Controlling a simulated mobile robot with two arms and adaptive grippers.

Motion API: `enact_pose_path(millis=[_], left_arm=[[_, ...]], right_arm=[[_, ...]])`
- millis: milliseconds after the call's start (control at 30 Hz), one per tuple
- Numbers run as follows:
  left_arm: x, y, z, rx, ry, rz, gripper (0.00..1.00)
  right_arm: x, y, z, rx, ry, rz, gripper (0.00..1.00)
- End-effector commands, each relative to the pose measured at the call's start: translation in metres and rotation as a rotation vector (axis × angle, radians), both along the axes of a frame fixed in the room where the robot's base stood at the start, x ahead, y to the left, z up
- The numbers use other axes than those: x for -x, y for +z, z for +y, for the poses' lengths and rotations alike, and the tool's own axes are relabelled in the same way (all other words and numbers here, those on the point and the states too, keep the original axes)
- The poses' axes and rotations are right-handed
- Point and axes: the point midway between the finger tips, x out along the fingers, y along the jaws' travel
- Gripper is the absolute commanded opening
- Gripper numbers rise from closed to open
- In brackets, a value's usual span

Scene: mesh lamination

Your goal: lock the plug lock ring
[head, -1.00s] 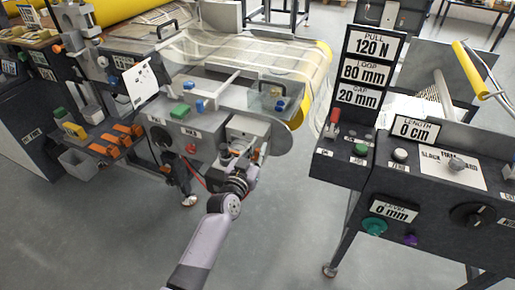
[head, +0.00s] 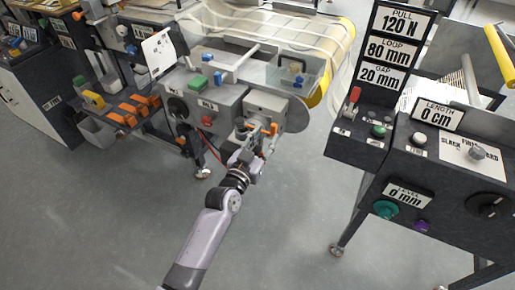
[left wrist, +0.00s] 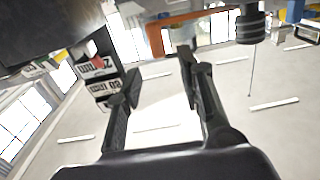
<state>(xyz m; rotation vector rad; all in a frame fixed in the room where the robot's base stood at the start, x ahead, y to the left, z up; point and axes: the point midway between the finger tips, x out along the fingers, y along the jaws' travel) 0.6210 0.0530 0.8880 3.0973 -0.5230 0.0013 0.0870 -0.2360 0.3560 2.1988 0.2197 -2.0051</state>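My left gripper (head: 258,158) is in front of and below a grey box (head: 268,106) on the front of the machine. In the left wrist view, my left gripper (left wrist: 160,82) has its two black fingers apart, with nothing between them. An orange part (left wrist: 172,33) with a metal cylinder is beyond the fingertips. A black ribbed cylinder (left wrist: 249,27) hangs to their right, apart from the fingers. I cannot tell which of these is the plug lock ring. In the head view the orange lever (head: 272,128) is just above the gripper. My right gripper is not in view.
A control console (head: 440,165) with knobs, buttons and signs stands to the right. A side shelf with orange clamps (head: 135,108) is at the left. A red cable (head: 212,147) hangs near my left arm. The grey floor (head: 285,225) between machine and console is clear.

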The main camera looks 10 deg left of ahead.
Motion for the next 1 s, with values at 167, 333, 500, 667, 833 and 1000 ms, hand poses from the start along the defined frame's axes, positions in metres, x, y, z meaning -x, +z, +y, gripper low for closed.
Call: enact_pose_path(millis=[167,333,500,667,833,1000], left_arm=[[0.032,-0.001,0.011,-0.002,0.0,0.002,0.35],[0.047,0.0,0.016,0.0,0.0,0.0,0.35],[0.05,0.0,0.017,0.0,-0.001,-0.001,0.35],[0.049,0.0,0.017,0.0,0.0,0.0,0.35],[0.049,0.0,0.017,0.0,0.0,0.0,0.35],[0.056,-0.006,0.017,-0.013,-0.014,0.034,0.35]], right_arm=[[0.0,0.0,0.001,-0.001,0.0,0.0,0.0],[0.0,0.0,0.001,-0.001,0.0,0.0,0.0],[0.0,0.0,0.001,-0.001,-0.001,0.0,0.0],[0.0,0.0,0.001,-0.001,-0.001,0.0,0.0],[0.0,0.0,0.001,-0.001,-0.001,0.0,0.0],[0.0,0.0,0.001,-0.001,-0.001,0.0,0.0]])
